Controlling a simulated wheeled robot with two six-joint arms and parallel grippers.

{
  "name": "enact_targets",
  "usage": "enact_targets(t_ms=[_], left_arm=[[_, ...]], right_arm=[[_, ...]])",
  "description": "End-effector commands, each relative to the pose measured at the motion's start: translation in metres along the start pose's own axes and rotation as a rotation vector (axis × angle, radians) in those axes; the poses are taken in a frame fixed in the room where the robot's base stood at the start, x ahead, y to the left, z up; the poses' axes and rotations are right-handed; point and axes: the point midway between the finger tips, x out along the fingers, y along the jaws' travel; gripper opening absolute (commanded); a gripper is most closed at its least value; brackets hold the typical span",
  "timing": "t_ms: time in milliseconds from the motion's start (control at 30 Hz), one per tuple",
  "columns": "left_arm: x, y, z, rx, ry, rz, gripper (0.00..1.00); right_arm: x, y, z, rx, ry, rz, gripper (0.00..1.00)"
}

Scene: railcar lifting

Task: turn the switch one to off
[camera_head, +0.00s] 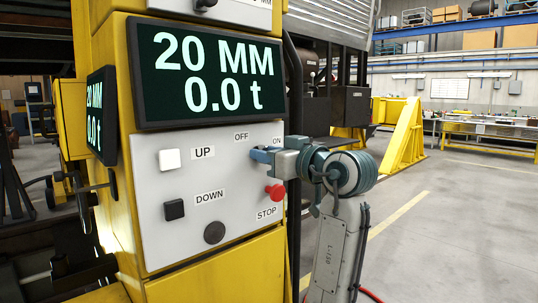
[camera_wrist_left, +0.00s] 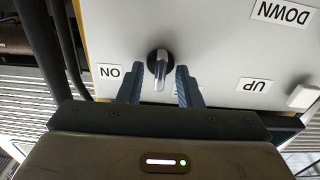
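The control panel (camera_head: 180,225) is a light grey plate on a yellow column. Its switch (camera_wrist_left: 158,65), a dark round knob with a silver lever, sits between the fingers in the left wrist view, where the panel appears upside down. My left gripper (camera_head: 262,155) is at the panel below the OFF label (camera_head: 241,136) and ON label (camera_head: 277,140). In the left wrist view the open gripper (camera_wrist_left: 159,87) has one blue finger on each side of the knob, with visible gaps. The head view hides the knob behind the gripper. My right gripper is not in view.
A red STOP button (camera_head: 274,191) is just below the gripper. The white UP button (camera_head: 170,159), black DOWN button (camera_head: 174,209) and a dark round part (camera_head: 214,232) are on the panel. A display (camera_head: 205,75) reading 20 MM and 0.0 t overhangs above. Floor at right is clear.

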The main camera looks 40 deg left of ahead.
Motion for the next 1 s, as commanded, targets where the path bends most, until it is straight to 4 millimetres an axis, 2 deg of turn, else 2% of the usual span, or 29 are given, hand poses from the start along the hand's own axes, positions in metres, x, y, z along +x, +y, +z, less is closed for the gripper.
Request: enact_targets(t_ms=[233,367,800,1000], left_arm=[[-0.002,0.0,0.001,0.001,-0.002,0.001,0.32],[-0.011,0.001,0.002,0.001,-0.004,0.003,0.32],[-0.078,0.001,0.002,0.001,-0.005,0.004,0.32],[-0.099,0.001,0.002,0.001,-0.003,0.002,0.32]], right_arm=[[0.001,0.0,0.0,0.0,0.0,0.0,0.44],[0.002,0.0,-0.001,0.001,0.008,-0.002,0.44],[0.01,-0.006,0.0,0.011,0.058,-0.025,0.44],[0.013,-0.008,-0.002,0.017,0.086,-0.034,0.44]])
